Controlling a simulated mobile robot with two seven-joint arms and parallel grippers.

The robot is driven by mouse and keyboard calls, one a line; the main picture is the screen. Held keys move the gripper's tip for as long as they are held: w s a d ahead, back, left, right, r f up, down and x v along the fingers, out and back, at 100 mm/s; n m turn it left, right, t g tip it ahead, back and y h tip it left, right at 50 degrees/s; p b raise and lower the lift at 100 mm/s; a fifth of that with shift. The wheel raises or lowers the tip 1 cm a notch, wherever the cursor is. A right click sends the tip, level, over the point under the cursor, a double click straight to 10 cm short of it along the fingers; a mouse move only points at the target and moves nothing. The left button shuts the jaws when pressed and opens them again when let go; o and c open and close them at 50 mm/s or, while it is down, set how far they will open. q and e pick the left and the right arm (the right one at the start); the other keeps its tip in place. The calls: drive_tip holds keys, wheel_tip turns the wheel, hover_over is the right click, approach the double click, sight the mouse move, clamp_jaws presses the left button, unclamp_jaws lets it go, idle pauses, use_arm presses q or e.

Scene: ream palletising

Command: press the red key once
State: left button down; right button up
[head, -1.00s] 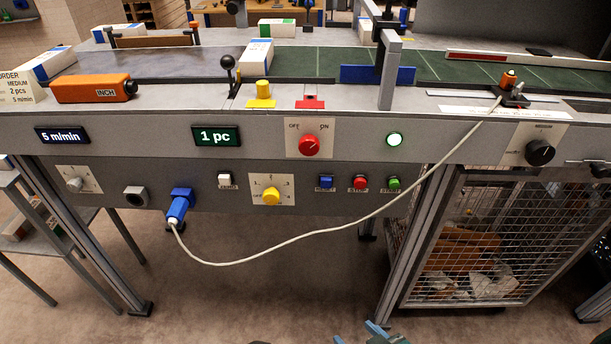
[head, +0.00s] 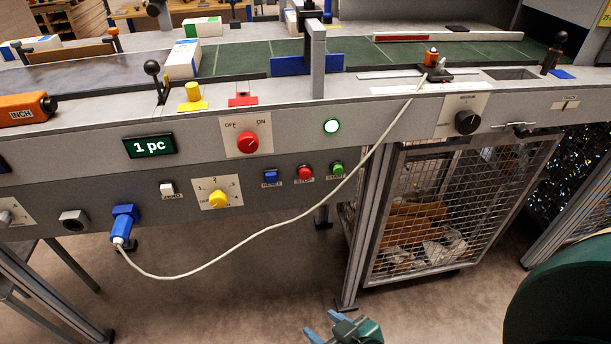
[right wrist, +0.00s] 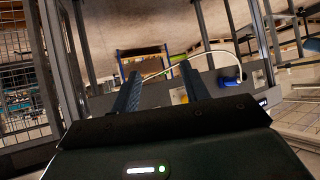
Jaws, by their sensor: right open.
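A red push button (head: 305,173) labelled STOP sits on the lower front panel, between a blue RESET button (head: 270,177) and a green START button (head: 337,169). A separate low red piece (head: 243,98) lies on the bench top beside a yellow knob (head: 194,95). A red rotary knob (head: 247,142) marked OFF and ON is on the upper panel. My right gripper (head: 321,325) is open and empty, low in front of the bench and well apart from the buttons. Its two fingers also show spread in the right wrist view (right wrist: 159,70). My left gripper is out of view.
A white cable (head: 227,254) hangs from a blue plug (head: 123,222) and crosses right of the green button to the bench top. A wire-mesh cage (head: 460,190) stands under the bench at the right. Floor in front is clear.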

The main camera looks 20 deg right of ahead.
drive_tip(key=shift+w+r, duration=0.1)
drive_tip(key=shift+w, duration=0.15)
clamp_jaws()
drive_tip(key=shift+s, duration=0.3)
idle(0.4)
drive_tip(key=shift+w, duration=0.1)
